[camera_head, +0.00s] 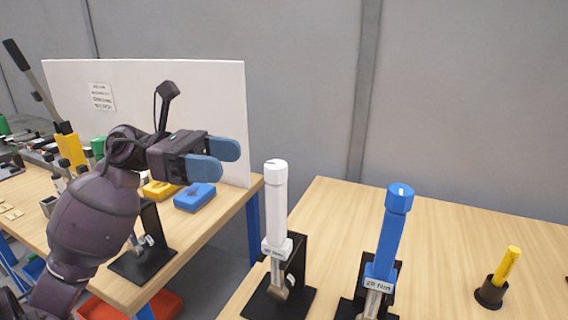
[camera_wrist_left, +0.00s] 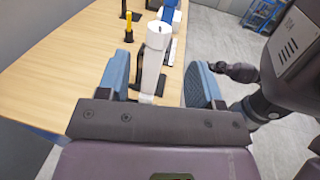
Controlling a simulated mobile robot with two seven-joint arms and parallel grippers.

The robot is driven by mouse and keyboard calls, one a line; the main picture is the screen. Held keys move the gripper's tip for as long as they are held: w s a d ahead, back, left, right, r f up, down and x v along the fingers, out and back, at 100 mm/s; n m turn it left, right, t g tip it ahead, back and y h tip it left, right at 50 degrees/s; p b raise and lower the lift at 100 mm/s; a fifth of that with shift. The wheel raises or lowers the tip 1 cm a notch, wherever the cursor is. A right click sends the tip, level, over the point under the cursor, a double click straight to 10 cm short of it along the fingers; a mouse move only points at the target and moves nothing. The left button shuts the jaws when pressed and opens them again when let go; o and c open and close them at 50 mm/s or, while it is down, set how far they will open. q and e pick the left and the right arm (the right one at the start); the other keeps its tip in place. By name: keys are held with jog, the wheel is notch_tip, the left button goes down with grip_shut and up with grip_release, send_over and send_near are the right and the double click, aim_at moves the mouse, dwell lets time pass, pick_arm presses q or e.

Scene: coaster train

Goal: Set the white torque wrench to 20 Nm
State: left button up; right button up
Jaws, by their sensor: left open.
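The white torque wrench (camera_head: 275,205) stands upright in a black stand (camera_head: 280,298) near the left edge of the right-hand table in the head view. The label at its lower end is too small to read. My left gripper (camera_head: 222,159) is open and empty, to the left of the wrench's top and apart from it. In the left wrist view the white wrench (camera_wrist_left: 153,62) shows between and beyond the blue fingertips (camera_wrist_left: 160,80). My right gripper is not clearly identified in either view.
A blue torque wrench (camera_head: 390,232) with a "20 Nm" label stands right of the white one. A yellow-handled tool (camera_head: 508,265) sits in a black holder further right. A white panel (camera_head: 215,95) and the left table (camera_head: 190,235) lie behind and left of my arm.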

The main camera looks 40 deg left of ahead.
aim_at(265, 164)
pick_arm(q)
jog(key=x, duration=0.8)
jog(key=shift+w+d, duration=0.2)
jog(key=shift+d, duration=0.35)
jog(key=shift+c, duration=0.2)
jog(key=c, duration=0.9)
jog(key=shift+p, duration=0.3)
